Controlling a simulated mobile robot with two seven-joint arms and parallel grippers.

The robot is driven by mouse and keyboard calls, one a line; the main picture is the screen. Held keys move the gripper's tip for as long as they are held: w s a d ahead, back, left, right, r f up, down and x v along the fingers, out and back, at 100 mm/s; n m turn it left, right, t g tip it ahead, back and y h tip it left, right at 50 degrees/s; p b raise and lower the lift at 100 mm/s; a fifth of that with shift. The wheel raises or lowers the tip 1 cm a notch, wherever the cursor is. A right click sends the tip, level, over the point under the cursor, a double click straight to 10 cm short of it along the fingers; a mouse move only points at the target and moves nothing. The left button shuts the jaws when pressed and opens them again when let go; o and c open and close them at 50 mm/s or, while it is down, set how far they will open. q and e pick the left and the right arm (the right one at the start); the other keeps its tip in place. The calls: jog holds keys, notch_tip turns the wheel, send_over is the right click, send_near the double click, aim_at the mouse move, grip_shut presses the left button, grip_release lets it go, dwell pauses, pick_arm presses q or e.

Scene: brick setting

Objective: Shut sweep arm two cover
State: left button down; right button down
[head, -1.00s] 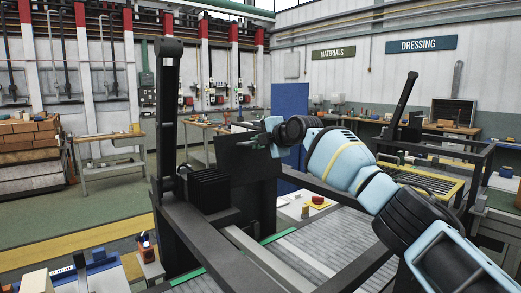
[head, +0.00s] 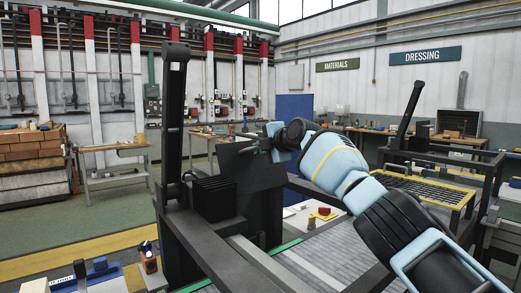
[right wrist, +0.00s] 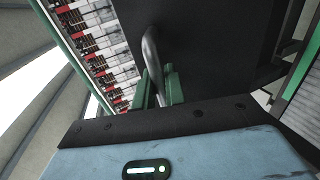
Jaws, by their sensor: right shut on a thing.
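A dark flat cover panel (head: 262,180) stands steeply tilted on the black machine frame, left of the middle of the head view. It also fills the upper middle of the right wrist view (right wrist: 215,45). A bent metal handle (right wrist: 151,62) sticks out from it. My right gripper (head: 252,143) reaches in from the right at the panel's top. Its green fingers (right wrist: 166,88) are shut on the handle. Black upright arms stand at the left (head: 174,105) and right (head: 407,108) of the frame; I see no label telling which is two. My left gripper is not in view.
A grey slatted bed (head: 320,255) lies below my right arm. A yellow-edged grating (head: 425,190) is at the right. A workbench (head: 110,150) and stacked bricks (head: 28,150) stand at the back left. The green floor between is open.

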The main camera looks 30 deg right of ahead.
jog(key=shift+r, duration=0.1)
jog(key=c, duration=1.5)
grip_release()
jog(key=shift+c, duration=0.2)
jog(key=v, duration=0.7)
jog(key=shift+s+p, duration=0.4)
jog(key=shift+d, duration=0.1)
